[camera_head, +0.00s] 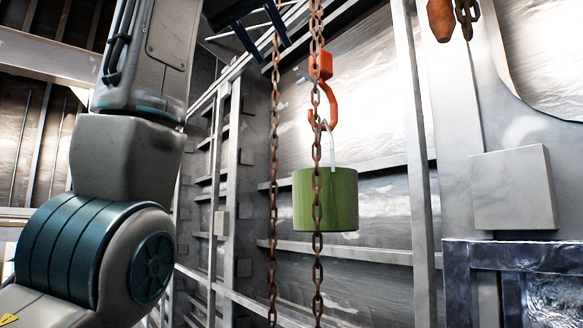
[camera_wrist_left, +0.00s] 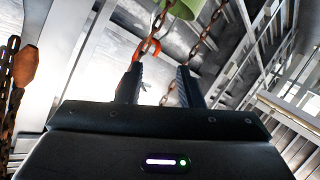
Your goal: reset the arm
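My left arm comes in from the left and rises past the top edge in the head view. My left gripper (camera_head: 265,40) shows at the top, its two dark fingers apart and pointing down. In the left wrist view the left gripper (camera_wrist_left: 159,72) is open, with nothing held between its fingers. An orange hook (camera_head: 327,100) hangs in the middle of the head view, lower and to the right of the gripper. My right gripper is in neither view.
A green cylinder (camera_head: 342,200) hangs below the hook. Rusty chains (camera_head: 274,180) hang in front of the metal-framed wall. Another chain with an orange piece (camera_head: 440,18) hangs at top right. A dark metal frame (camera_head: 515,254) stands at lower right.

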